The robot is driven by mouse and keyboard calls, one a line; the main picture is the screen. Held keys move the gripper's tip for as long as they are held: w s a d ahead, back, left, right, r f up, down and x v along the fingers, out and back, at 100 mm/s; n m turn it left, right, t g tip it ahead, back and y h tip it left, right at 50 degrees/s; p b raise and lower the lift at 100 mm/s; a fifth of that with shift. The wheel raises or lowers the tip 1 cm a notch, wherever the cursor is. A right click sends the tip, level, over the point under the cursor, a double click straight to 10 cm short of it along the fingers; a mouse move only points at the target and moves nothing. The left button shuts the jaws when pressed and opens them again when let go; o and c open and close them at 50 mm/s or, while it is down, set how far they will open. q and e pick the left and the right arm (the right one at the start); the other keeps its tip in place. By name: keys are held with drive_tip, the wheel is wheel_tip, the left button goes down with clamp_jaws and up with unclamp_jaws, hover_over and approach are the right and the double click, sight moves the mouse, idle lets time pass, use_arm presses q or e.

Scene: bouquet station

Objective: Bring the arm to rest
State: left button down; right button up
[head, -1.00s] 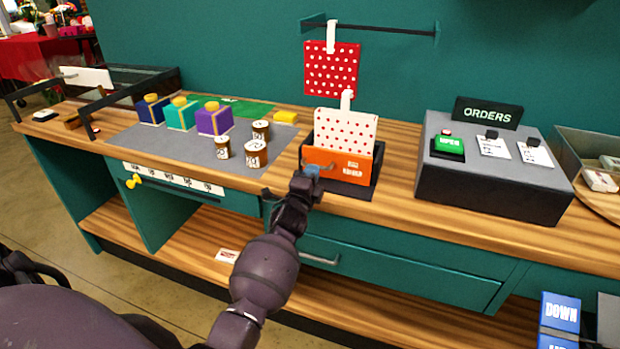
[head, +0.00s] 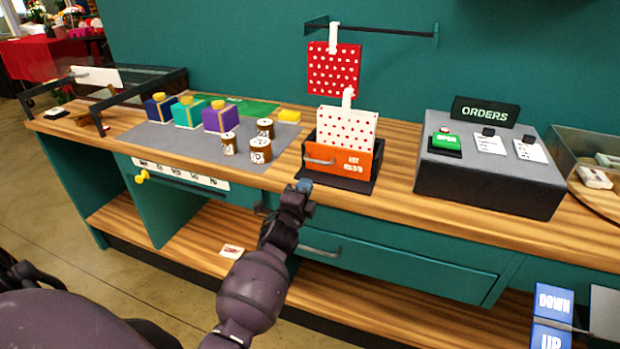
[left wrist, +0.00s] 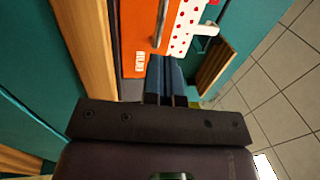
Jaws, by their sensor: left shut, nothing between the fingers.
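My left gripper (head: 304,187) is shut and empty, with blue fingertips. In the head view it shows at the counter's front edge, just in front of and below the orange-fronted box (head: 345,168). In the left wrist view the shut fingers (left wrist: 167,82) point toward the orange front (left wrist: 142,50) and its metal handle; I see no contact. My left arm reaches up from the bottom of the head view. My right gripper is not in view.
The orange box holds a white red-dotted card (head: 346,125). Gift boxes (head: 220,118) and small jars (head: 260,150) stand on the grey mat (head: 180,144). A grey ORDERS console (head: 490,170) stands to the right. A drawer handle (head: 319,250) juts out below the counter.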

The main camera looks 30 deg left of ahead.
use_arm(q)
drive_tip(key=v, duration=0.6)
drive_tip(key=shift+s, duration=0.35)
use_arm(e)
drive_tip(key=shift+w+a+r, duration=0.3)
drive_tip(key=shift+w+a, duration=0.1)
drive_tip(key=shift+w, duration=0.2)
use_arm(q)
drive_tip(key=shift+f, duration=0.15)
drive_tip(key=s+d+f+n+g+h, duration=0.2)
drive_tip(key=s+d+f+n+g, duration=0.2)
drive_tip(key=s+f+n, duration=0.3)
drive_tip(key=s+d+f+n+g+h, duration=0.2)
drive_tip(key=s+d+f+n+g, duration=0.2)
drive_tip(key=s+f, duration=0.7)
drive_tip(key=s+d+n, duration=0.2)
drive_tip(key=s+n, duration=0.1)
drive_tip(key=s, duration=0.3)
drive_tip(key=shift+s+d+h, duration=0.3)
drive_tip(key=shift+s, duration=0.05)
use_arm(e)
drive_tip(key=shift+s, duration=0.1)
